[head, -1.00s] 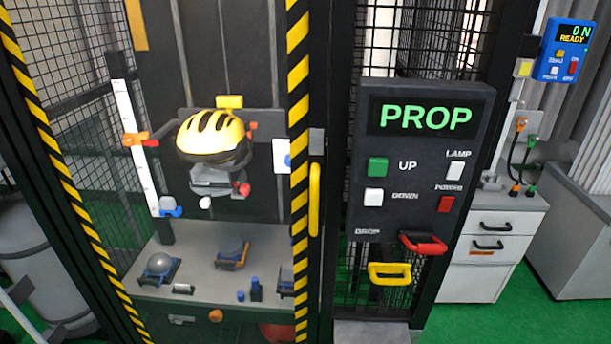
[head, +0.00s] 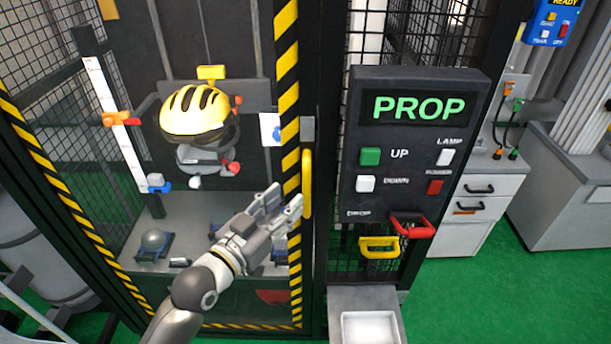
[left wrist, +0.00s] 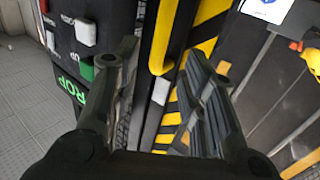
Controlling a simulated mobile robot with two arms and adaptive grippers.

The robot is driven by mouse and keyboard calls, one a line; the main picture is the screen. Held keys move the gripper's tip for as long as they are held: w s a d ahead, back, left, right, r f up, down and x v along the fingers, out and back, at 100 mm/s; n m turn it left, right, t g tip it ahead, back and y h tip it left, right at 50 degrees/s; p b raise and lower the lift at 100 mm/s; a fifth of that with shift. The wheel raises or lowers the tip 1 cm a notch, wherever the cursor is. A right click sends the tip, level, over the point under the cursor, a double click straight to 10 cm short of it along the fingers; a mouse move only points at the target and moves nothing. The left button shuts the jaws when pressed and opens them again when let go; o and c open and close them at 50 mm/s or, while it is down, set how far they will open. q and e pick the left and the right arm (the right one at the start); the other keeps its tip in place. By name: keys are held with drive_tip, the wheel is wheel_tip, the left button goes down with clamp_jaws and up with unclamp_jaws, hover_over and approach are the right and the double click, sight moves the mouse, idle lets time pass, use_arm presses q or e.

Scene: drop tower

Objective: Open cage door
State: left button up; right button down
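The cage door is a clear panel with a black and yellow striped frame (head: 287,90). It appears shut against the black post. Its upright yellow handle (head: 307,183) is at the door's right edge; the handle also shows in the left wrist view (left wrist: 164,36), between and beyond the fingertips. My left gripper (head: 286,200) is in front of the door, at the handle's lower left in the head view. Its fingers are spread and empty, as the left wrist view (left wrist: 163,66) shows. Whether a finger touches the handle I cannot tell. My right gripper is not in view.
A black control panel (head: 414,153) with a green PROP display is just right of the handle. Red (head: 413,229) and yellow (head: 379,247) handles sit below it, above a pale tray (head: 371,316). Inside the cage hangs a yellow helmet (head: 196,112).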

sight(304, 183)
use_arm(q)
drive_tip(key=p+x, duration=0.1)
drive_tip(key=x, duration=0.8)
drive_tip(key=shift+p, duration=0.4)
clamp_jaws()
